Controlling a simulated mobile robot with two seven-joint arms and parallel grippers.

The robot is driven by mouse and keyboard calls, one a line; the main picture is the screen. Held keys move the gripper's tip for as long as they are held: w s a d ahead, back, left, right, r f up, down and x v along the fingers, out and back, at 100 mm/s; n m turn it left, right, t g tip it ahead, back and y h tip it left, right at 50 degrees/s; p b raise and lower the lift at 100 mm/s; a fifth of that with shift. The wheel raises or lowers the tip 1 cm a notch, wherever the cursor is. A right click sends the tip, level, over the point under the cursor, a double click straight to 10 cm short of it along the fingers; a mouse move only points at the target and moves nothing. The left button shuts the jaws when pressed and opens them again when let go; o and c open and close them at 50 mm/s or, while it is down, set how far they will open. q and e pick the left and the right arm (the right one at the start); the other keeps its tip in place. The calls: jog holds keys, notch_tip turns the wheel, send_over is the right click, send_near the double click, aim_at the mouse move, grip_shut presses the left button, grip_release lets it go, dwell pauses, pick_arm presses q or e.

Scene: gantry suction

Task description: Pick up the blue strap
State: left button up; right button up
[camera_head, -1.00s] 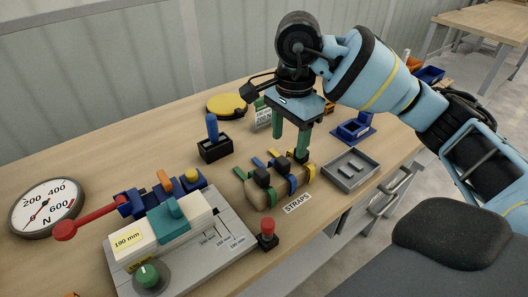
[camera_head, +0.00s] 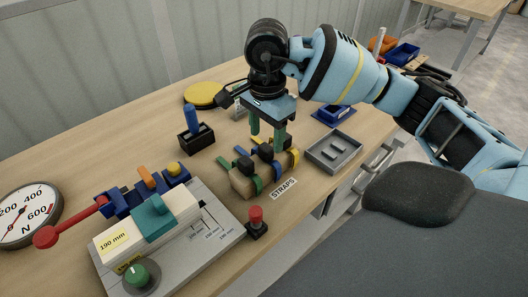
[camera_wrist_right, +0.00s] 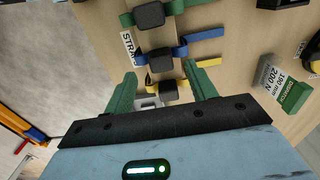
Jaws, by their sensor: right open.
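The blue strap (camera_head: 240,151) lies across the tan strap block, between a green strap (camera_head: 222,163) and a yellow strap (camera_head: 293,158). Each has a dark buckle. In the right wrist view the blue strap (camera_wrist_right: 205,33) shows in the middle, with its buckle (camera_wrist_right: 160,60) just beyond my fingertips; the yellow strap (camera_wrist_right: 201,60) is nearer. My right gripper (camera_head: 267,143) is open with green fingers, pointing down over the strap block. In the right wrist view the gripper (camera_wrist_right: 163,85) has the yellow strap's buckle showing between its fingers. My left gripper is not in view.
A grey tray (camera_head: 334,165) stands right of the straps, near the table edge. A black holder with a blue handle (camera_head: 194,140) stands to the left. The grey test fixture (camera_head: 205,250) and a red button (camera_head: 256,218) are in front.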

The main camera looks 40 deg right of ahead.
aim_at(266, 147)
jog(key=shift+f, duration=1.55)
jog(key=shift+c, duration=1.1)
jog(key=c, duration=0.9)
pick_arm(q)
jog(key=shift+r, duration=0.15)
pick_arm(e)
jog(key=shift+o, duration=0.2)
notch_tip(266, 147, up, 10)
